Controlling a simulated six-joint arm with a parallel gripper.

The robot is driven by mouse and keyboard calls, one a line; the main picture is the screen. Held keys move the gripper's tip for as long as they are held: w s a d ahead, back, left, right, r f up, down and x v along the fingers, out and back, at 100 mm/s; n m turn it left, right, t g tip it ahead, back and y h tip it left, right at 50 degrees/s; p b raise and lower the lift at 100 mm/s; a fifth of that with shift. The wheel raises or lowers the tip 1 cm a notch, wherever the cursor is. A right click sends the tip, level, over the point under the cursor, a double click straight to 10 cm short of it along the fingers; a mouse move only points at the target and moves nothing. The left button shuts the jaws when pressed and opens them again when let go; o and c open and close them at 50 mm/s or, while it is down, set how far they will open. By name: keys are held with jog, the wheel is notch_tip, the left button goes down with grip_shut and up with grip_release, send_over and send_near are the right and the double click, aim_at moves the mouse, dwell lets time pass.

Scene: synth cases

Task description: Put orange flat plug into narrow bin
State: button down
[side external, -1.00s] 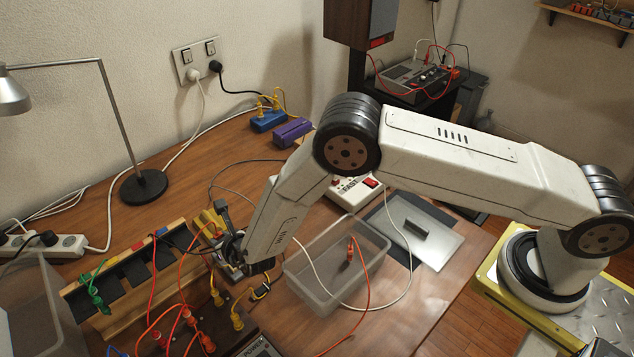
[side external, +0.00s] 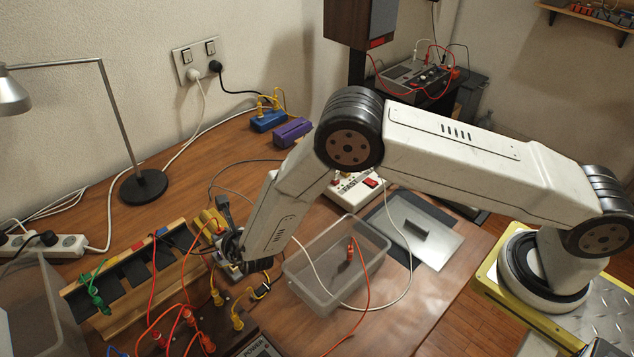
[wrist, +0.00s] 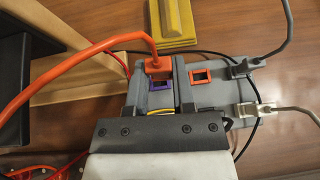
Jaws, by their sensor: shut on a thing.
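In the wrist view my gripper (wrist: 158,88) is shut on the orange flat plug (wrist: 158,66), which sits between the fingers by a grey socket block (wrist: 212,98). Its orange cord arches left. A purple-framed opening (wrist: 160,86) shows just below the plug. I cannot tell whether the plug is clear of the block. In the side view my gripper (side external: 230,252) is low beside the rack, and my wrist hides most of the block and plug. A clear bin (side external: 318,298) stands to its right; another bin (side external: 22,335) is cut off at the left edge. Which is the narrow bin is unclear.
Several red and yellow plugs and loose cords crowd the front. A lamp (side external: 145,185) stands at the left.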

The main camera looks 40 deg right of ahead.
jog(key=shift+s+d+r+m+h, duration=0.15)
jog(key=shift+d+r+m+h, duration=0.25)
jog(key=shift+d+m+h, duration=0.1)
jog(key=s+d+r+m+g+h, duration=0.3)
jog(key=s+d+m+g+h, duration=0.2)
jog(key=s+m, duration=0.3)
jog(key=s+d+r+m+g+h, duration=0.3)
jog(key=s+m+g, duration=0.4)
jog(key=s, duration=0.5)
jog(key=shift+s+d+r+m+h, duration=0.3)
jog(key=shift+d+m+h, duration=0.3)
jog(key=shift+d+h, duration=0.4)
jog(key=shift+a+f, duration=0.1)
jog(key=shift+w+f, duration=0.1)
jog(key=shift+f, duration=2.3)
